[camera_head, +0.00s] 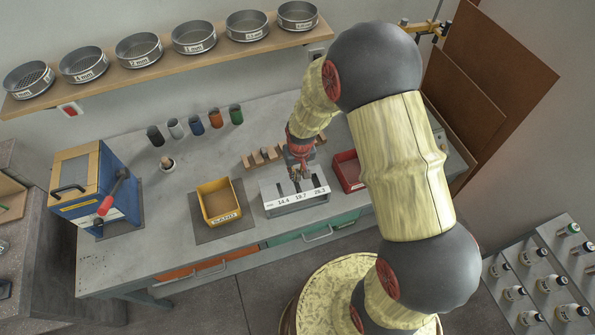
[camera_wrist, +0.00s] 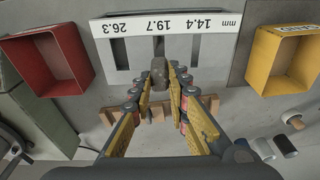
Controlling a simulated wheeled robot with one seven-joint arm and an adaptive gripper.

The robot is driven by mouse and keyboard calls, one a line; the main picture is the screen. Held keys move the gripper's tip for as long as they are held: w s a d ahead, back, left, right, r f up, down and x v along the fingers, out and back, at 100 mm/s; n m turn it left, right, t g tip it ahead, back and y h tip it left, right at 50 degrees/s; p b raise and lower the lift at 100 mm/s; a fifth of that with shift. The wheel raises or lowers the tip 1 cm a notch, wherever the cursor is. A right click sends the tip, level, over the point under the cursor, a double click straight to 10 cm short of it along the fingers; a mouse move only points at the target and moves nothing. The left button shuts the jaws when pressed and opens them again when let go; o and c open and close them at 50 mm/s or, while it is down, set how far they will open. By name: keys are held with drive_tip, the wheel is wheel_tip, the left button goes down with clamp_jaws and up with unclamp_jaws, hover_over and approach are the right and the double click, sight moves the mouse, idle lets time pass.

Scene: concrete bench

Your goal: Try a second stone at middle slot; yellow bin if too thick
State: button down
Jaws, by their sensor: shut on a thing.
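My gripper (camera_wrist: 159,76) is shut on a dark grey stone (camera_wrist: 159,70), gripped between the fingertips. In the wrist view the stone lines up with the middle slot of the grey slotted gauge (camera_wrist: 110,58), labelled 14.4, 19.7 and 26.3 mm. I cannot tell whether it is above the slot or touching its edges. In the head view my gripper (camera_head: 298,174) is over the gauge (camera_head: 274,195), and the stone is too small to make out. The yellow bin (camera_head: 219,201), labelled SAND, stands left of the gauge; it also shows in the wrist view (camera_wrist: 283,61).
A red bin (camera_head: 347,171) stands right of the gauge. A wooden rack (camera_head: 263,157) is behind it. Several coloured cups (camera_head: 196,124) stand further back. A blue machine (camera_head: 95,190) is at the bench's left. Bare bench (camera_head: 165,235) lies between it and the yellow bin.

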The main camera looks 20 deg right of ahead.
sight(297, 179)
drive_tip(key=shift+f+b, duration=1.15)
drive_tip(key=shift+f, duration=0.9)
drive_tip(key=shift+f+b, duration=0.6)
drive_tip(key=shift+f, duration=0.1)
idle(0.3)
drive_tip(key=shift+r, duration=0.15)
idle(0.4)
drive_tip(key=shift+r+p, duration=2.25)
drive_tip(key=shift+r, duration=1.15)
drive_tip(key=shift+f, duration=0.1)
